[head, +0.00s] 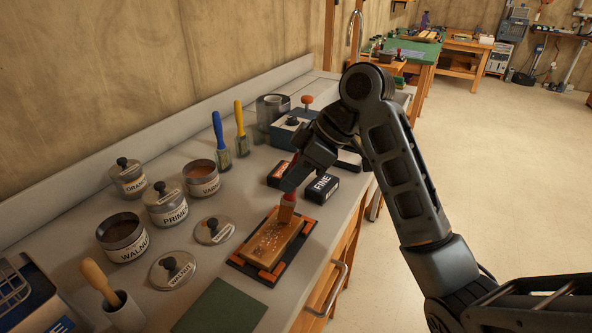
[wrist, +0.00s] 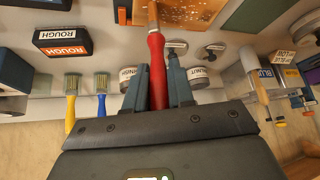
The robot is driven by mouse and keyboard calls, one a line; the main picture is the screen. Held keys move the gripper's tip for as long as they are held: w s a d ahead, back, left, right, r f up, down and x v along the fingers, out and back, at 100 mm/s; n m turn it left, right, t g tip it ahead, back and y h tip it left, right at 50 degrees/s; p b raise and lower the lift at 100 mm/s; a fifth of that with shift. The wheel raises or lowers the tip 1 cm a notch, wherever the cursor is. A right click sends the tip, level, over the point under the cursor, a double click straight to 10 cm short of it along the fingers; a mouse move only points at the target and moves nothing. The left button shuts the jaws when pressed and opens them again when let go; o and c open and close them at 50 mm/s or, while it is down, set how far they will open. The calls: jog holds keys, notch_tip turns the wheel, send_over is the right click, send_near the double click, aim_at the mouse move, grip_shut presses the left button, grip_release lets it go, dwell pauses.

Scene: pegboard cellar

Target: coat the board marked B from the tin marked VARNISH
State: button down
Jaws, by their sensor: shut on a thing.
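My gripper (wrist: 155,80) is shut on the red handle of a brush (wrist: 158,62); in the head view the gripper (head: 291,187) points down over the bench. The brush's bristles (head: 286,211) are at the far end of a wooden board (head: 268,244); I cannot tell whether they touch it. The board lies in a dark holder with orange corners, with pale specks on its face (wrist: 190,12). I cannot read a letter on it. The tin marked VARNISH (head: 201,182) stands open, left of the gripper, with brown contents.
An open WALNUT tin (head: 122,240), closed PRIMER (head: 165,206) and ORANGE (head: 128,180) tins stand left. Two loose lids (head: 214,231) (head: 173,268) lie near the board. Blue (head: 219,135) and yellow (head: 239,122) brushes stand behind. A FINE block (head: 322,188) is right.

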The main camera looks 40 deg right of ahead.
jog(key=s+a+p, duration=0.3)
jog(key=a, duration=0.7)
jog(key=shift+s+a, duration=0.2)
jog(key=shift+a, duration=0.05)
dwell(1.5)
jog(key=shift+r+p, duration=0.35)
jog(key=shift+p, duration=0.2)
jog(key=shift+w, duration=0.1)
jog(key=shift+w+d+f+p, duration=0.1)
jog(key=shift+w+d+p, duration=0.25)
jog(key=shift+w, duration=0.3)
jog(key=shift+f, duration=0.25)
dwell(0.5)
